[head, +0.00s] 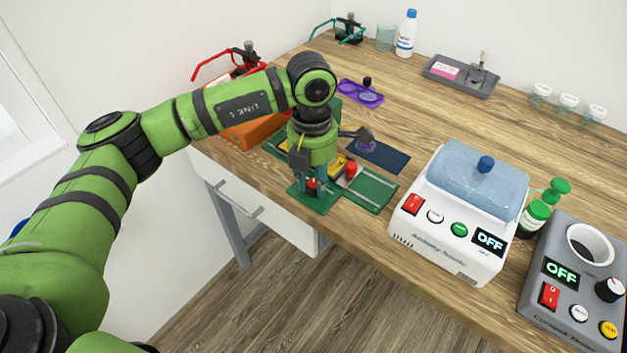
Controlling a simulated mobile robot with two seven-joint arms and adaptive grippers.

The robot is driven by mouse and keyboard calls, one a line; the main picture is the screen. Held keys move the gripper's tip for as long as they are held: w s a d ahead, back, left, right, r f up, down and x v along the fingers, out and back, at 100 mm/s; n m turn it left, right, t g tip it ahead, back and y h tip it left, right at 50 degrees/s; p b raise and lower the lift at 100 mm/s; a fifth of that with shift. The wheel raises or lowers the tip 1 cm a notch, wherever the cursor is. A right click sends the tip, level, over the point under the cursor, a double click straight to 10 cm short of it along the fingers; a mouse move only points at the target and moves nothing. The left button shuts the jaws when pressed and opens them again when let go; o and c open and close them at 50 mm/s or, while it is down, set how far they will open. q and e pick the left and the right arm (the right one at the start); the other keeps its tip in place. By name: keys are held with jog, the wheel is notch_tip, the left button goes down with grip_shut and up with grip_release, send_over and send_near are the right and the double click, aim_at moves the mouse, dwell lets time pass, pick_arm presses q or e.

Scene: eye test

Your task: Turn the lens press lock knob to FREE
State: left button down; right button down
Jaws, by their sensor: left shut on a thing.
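The lens press (375,188) stands at the front edge of the wooden table, with green base plates, yellow parts and a red ball-like knob (351,168). My left gripper (312,187) points down over the front left plate of the press. It is shut on a small red and black knob (312,184), which looks like the lock knob. The fingers and wrist hide most of this knob, and I cannot read any FREE marking or its turn position. My right gripper is not in view.
A dark blue mat (391,160) lies behind the press. A white machine with a blue lid (480,170) and a grey tester (597,253), both reading OFF, stand to the right. An orange box (243,136) is at the left.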

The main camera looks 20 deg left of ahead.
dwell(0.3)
pick_arm(q)
jog(key=c, duration=0.9)
grip_release()
